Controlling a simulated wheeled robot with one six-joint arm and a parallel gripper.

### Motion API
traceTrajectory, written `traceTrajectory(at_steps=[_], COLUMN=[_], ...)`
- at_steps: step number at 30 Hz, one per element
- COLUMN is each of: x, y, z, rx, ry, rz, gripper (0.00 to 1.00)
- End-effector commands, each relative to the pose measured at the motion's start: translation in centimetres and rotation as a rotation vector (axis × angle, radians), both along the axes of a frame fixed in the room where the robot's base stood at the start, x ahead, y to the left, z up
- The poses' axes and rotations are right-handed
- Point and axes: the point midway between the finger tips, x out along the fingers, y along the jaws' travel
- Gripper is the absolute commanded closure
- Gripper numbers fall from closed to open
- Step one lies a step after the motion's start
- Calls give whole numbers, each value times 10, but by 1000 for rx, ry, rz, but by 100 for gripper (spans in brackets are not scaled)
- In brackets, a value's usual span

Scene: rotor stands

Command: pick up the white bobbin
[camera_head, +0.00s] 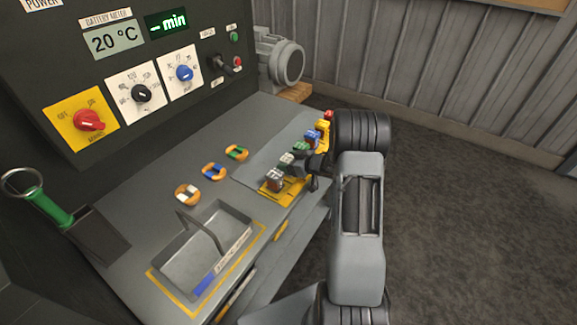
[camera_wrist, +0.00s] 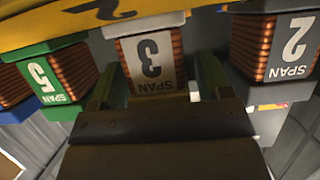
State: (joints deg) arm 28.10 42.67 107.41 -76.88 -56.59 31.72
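The white bobbin (camera_wrist: 150,65), marked "3 SPAN" with copper winding on its sides, sits in the yellow rack (camera_wrist: 60,20) in the wrist view. It also shows small in the head view (camera_head: 287,159), partly hidden by my gripper. My gripper (camera_wrist: 158,85) is open, with one finger on each side of the white bobbin. Small gaps seem to show between the fingers and the bobbin; contact is not clear. In the head view my gripper (camera_head: 299,164) is at the rack, with its tips hidden among the bobbins.
A green bobbin marked 5 (camera_wrist: 60,75) is close on the left, and a grey bobbin marked 2 (camera_wrist: 275,45) close on the right. Several bobbins stand in the row. A grey tray (camera_head: 190,262) and orange rings (camera_head: 214,172) are on the bench.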

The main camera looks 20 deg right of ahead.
Motion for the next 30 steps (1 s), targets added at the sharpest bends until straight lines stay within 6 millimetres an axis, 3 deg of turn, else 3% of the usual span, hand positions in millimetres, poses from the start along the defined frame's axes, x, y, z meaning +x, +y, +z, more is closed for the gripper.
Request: traceTrajectory(at_steps=[2,16,25,30], x=[0,0,0,1], y=[0,0,0,0], z=[0,0,3,17], rx=[0,0,0,-2], ry=[0,0,-3,-6], rz=[0,0,1,1], gripper=[36,81,81,81])
